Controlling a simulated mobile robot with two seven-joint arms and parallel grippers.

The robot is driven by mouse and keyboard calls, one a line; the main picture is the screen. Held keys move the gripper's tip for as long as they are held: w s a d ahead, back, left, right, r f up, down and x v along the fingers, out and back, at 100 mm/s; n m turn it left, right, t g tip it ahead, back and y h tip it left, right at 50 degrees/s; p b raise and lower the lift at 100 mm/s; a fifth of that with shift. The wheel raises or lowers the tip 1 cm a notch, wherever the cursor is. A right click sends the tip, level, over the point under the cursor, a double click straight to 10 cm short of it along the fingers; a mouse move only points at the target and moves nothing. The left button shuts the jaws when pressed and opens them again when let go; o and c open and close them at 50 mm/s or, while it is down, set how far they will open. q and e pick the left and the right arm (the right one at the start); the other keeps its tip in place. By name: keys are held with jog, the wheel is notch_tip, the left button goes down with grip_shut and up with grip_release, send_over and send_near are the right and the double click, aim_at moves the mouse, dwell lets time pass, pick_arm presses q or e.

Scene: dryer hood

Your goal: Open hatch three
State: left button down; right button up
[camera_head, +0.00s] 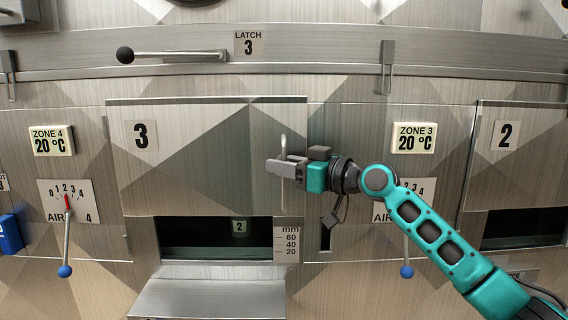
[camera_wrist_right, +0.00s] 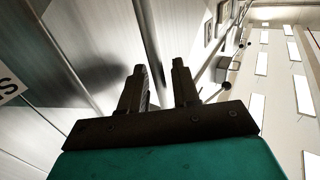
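Hatch three (camera_head: 190,185) is a faceted metal panel with a "3" label in the middle of the head view. A dark opening (camera_head: 200,240) shows below its lower edge. A thin upright handle (camera_head: 283,145) stands at its right side. My right gripper (camera_head: 281,169) is at this handle. In the wrist view its two fingers (camera_wrist_right: 160,85) are apart, and the handle bar (camera_wrist_right: 148,35) runs down into the space between them. I cannot tell if either finger touches it. The latch 3 lever (camera_head: 170,55) lies horizontal above the hatch, black knob at left. My left gripper is not in view.
A mm scale (camera_head: 287,243) and a metal ledge (camera_head: 210,298) are at the opening. Air levers with blue knobs hang on both sides (camera_head: 66,245) (camera_head: 406,250). Hatch two (camera_head: 530,170) is at the right edge. Another clip (camera_head: 387,65) hangs above right.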

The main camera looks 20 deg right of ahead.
grip_shut()
dwell(0.6)
